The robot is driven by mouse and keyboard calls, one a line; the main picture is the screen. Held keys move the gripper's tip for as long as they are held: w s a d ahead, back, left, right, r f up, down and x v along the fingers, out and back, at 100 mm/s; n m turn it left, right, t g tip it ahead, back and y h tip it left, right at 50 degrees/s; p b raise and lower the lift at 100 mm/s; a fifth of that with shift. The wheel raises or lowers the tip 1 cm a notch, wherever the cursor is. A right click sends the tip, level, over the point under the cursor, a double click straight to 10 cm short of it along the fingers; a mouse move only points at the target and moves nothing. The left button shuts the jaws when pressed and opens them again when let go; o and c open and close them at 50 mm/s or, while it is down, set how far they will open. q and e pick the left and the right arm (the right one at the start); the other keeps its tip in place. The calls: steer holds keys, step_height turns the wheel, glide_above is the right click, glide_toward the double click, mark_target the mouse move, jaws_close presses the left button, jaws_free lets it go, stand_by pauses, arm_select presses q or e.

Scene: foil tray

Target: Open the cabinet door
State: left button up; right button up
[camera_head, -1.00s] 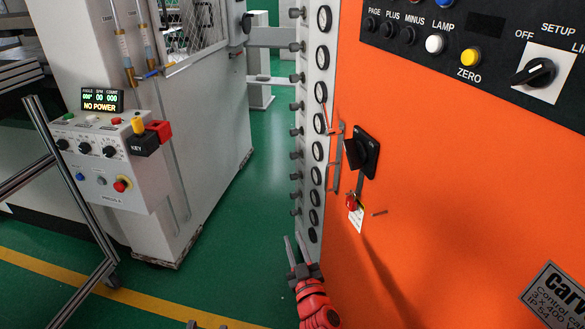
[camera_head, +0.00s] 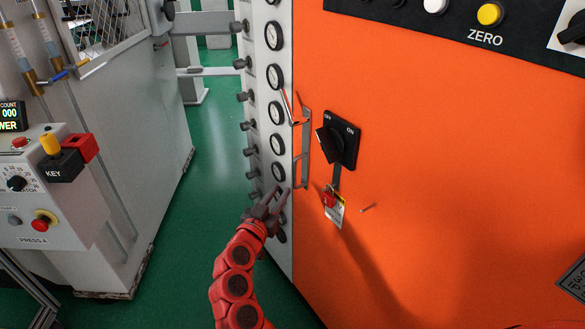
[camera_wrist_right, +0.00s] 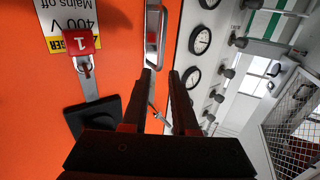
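The orange cabinet door (camera_head: 440,170) fills the right half of the head view and looks closed. Its metal bar handle (camera_head: 303,150) is upright near the door's left edge; it also shows in the wrist view (camera_wrist_right: 153,40). My right gripper (camera_head: 277,192) is just below and left of the handle, pointing up toward it. In the wrist view its two dark fingers (camera_wrist_right: 160,75) are apart, with no object held between them. The handle lies beyond the fingertips; I cannot tell the exact distance. My left gripper is not in view.
A black rotary switch (camera_head: 338,142) and a red padlock (camera_head: 329,197) with a tag sit right of the handle. A gauge column (camera_head: 275,105) lines the cabinet's left side. A grey press (camera_head: 110,150) stands left, with green floor between.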

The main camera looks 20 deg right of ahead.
mark_target(294, 170)
steer(key=x, duration=1.1)
steer(key=shift+w+d+p, duration=0.1)
steer(key=shift+w+p, duration=0.25)
steer(key=shift+p, duration=0.05)
jaws_close()
stand_by(0.7)
